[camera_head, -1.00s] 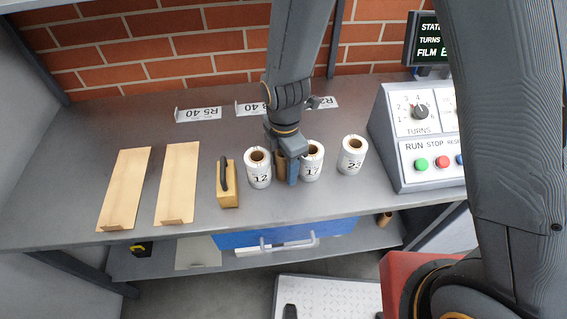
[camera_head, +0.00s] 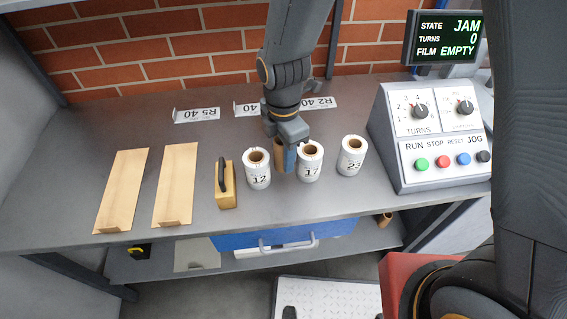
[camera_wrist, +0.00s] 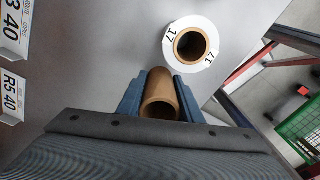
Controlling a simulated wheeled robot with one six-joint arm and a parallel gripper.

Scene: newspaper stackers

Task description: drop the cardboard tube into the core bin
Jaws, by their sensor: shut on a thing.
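The brown cardboard tube (camera_head: 279,151) is between the fingers of my gripper (camera_head: 286,158), which is shut on it, over the grey bench between the white rolls marked 12 and 17. In the wrist view the tube (camera_wrist: 160,98) is held between the two blue fingers (camera_wrist: 159,92), its open end facing the camera. Its lower end is partly hidden in the head view. I cannot identify the core bin for certain; a green crate (camera_wrist: 304,128) stands on the floor at the right of the wrist view.
Roll 12 (camera_head: 257,171) and roll 17 (camera_head: 309,165) stand close on either side; roll 23 (camera_head: 352,158) is further right. A wooden block with a black handle (camera_head: 226,190) is left. The control box (camera_head: 430,140) bounds the right. Another brown tube (camera_head: 385,219) is below.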

